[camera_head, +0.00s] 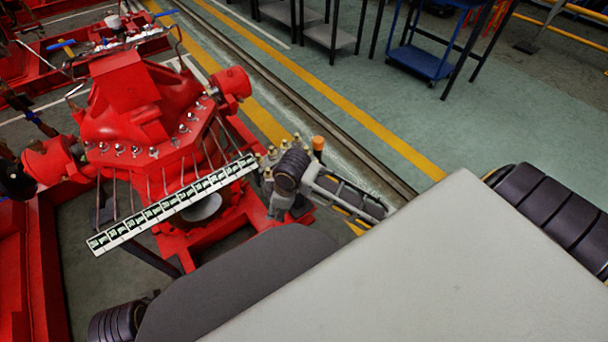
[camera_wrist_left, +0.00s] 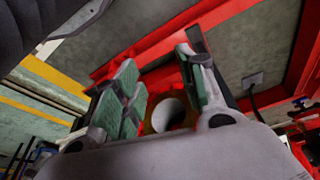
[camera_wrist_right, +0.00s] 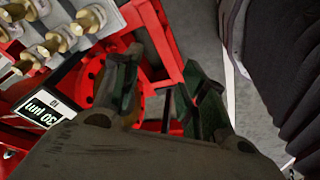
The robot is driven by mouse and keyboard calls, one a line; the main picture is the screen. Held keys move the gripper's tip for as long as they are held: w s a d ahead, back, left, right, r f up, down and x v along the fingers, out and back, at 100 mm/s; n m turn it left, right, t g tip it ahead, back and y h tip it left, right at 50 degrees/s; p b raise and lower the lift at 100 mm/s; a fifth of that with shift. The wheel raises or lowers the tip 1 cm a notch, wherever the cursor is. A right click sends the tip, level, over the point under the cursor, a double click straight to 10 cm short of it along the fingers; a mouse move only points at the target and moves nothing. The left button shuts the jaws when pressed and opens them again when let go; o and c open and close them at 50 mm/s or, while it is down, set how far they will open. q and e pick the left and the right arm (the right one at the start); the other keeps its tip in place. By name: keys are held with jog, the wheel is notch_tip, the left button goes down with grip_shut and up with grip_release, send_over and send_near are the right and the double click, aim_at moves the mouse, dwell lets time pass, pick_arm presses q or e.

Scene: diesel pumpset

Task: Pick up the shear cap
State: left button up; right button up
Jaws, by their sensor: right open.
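I cannot tell for sure which part is the shear cap. Several brass-coloured fittings (camera_wrist_right: 60,38) stand on a pale plate at the upper left of the right wrist view. They also show beside the wrist of my right arm in the head view (camera_head: 271,157), near an orange-topped piece (camera_head: 318,143). My right gripper (camera_wrist_right: 165,75) is open and empty, to the right of the fittings, above red machine parts. My left gripper (camera_wrist_left: 158,68) is open with nothing visible between its fingers. A pale round part (camera_wrist_left: 170,114) shows beyond it. In the head view the left gripper is hidden.
A red pump machine (camera_head: 150,110) fills the left of the head view. A long strip of printed labels (camera_head: 170,203) runs along its front. A large grey surface (camera_head: 450,260) covers the lower right. A blue cart (camera_head: 420,62) stands far off on open green floor.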

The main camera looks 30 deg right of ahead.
pick_arm(q)
jog(key=s+d+f, duration=0.1)
jog(key=d+f, duration=0.2)
jog(key=f, duration=0.2)
jog(key=shift+s+h, duration=0.15)
jog(key=shift+h, duration=0.25)
pick_arm(e)
jog(key=w+d+r+n+g+h, duration=0.1)
jog(key=w+d+r+n, duration=0.2)
jog(key=w+d, duration=0.3)
jog(key=w+d+r+n+g+h, duration=0.1)
jog(key=w+d+r+n, duration=0.2)
jog(key=d, duration=0.9)
jog(key=w, duration=0.3)
jog(key=shift+w+r, duration=0.25)
jog(key=shift+r, duration=0.15)
jog(key=shift+f, duration=0.1)
